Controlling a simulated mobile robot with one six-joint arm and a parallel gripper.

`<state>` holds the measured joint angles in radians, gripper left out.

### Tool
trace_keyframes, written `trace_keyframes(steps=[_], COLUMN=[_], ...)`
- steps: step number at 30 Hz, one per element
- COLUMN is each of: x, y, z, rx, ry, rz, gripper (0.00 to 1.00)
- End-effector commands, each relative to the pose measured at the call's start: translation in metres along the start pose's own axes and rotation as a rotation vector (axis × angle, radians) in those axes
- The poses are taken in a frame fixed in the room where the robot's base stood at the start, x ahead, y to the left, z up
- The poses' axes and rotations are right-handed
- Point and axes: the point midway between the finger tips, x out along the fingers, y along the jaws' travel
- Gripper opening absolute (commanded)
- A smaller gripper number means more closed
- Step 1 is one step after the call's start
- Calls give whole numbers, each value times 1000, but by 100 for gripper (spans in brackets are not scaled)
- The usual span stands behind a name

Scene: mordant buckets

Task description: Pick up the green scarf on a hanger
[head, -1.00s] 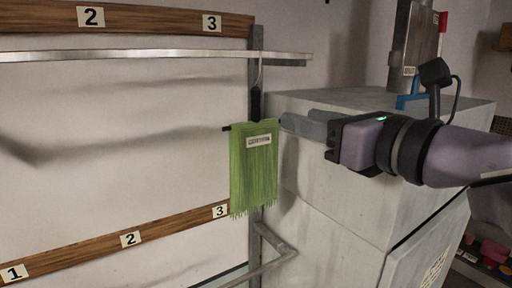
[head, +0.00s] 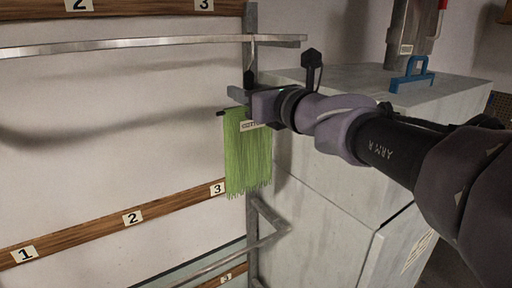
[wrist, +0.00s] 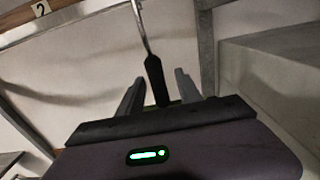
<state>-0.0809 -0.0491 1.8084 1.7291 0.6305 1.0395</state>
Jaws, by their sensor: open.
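The green scarf (head: 247,165) hangs from a hanger on the metal rail, with a white label near its top. In the wrist view the hanger's black stem (wrist: 157,80) and metal hook stand between the two fingers of my gripper (wrist: 157,88). The fingers are open, one on each side of the stem, with a gap visible. In the head view my gripper (head: 240,96) is at the top of the scarf, and its body covers part of the hanger and label. A little green shows below the stem in the wrist view; the rest of the scarf is hidden there.
The metal rail (head: 150,45) runs above, under a wooden strip with numbers. A grey post (head: 251,220) stands right behind the scarf. A grey cabinet (head: 330,190) is to the right, with a blue handle-shaped object (head: 412,75) on top. A lower numbered strip (head: 100,230) crosses the wall.

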Motion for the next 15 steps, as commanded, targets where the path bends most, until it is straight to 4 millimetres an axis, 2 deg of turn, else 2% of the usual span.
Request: trace_keyframes(steps=[1, 7, 8, 15], x=[0, 0, 0, -1], y=[0, 0, 0, 0], z=[0, 0, 0, 0], rx=[0, 0, 0, 0], ry=[0, 0, 0, 0], rz=[0, 0, 0, 0], gripper=[42, 3, 0, 0])
